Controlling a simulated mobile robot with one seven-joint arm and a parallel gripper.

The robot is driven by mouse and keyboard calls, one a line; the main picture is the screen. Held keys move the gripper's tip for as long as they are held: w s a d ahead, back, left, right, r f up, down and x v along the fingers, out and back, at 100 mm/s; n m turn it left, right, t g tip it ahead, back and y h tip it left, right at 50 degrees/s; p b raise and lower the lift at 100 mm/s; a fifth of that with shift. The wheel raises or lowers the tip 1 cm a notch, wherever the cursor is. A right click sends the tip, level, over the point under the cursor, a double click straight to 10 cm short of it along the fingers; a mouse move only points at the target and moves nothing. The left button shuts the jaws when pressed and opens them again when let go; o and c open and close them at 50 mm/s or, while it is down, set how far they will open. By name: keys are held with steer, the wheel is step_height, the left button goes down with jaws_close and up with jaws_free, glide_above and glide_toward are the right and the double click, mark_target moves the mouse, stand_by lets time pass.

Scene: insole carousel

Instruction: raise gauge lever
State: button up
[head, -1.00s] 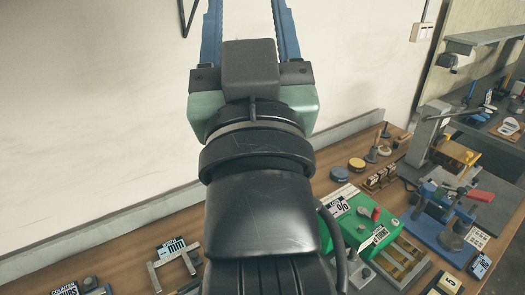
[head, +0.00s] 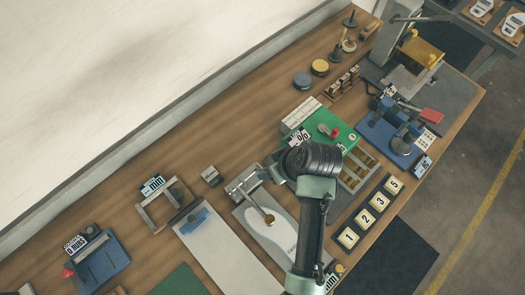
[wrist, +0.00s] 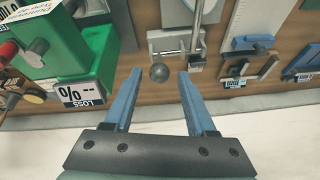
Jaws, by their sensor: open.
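The gauge is a pale metal bracket (head: 245,184) with a rod, standing on a grey plate in the middle of the bench in the head view. The bracket also shows near the top of the wrist view (wrist: 172,42). A dark round knob (wrist: 159,73) sits beside it, seemingly the lever's end; its link to the bracket is unclear. My gripper (wrist: 159,77) is open, its two blue fingers pointing toward the bracket, one tip on each side of the knob in the picture. I cannot tell the depth between them. In the head view my arm partly hides the gripper.
A green box (head: 321,127) with a % LOSS label (wrist: 80,94) stands close beside my gripper. A white insole shape (head: 272,236) lies on the plate under the rod. A mm gauge frame (head: 160,205) stands to the left. Numbered tiles (head: 364,221) lie to the right.

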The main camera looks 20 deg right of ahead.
steer(key=x, duration=0.8)
steer(key=shift+w+f+p, duration=0.25)
steer(key=shift+p, duration=0.15)
jaws_close()
stand_by(1.0)
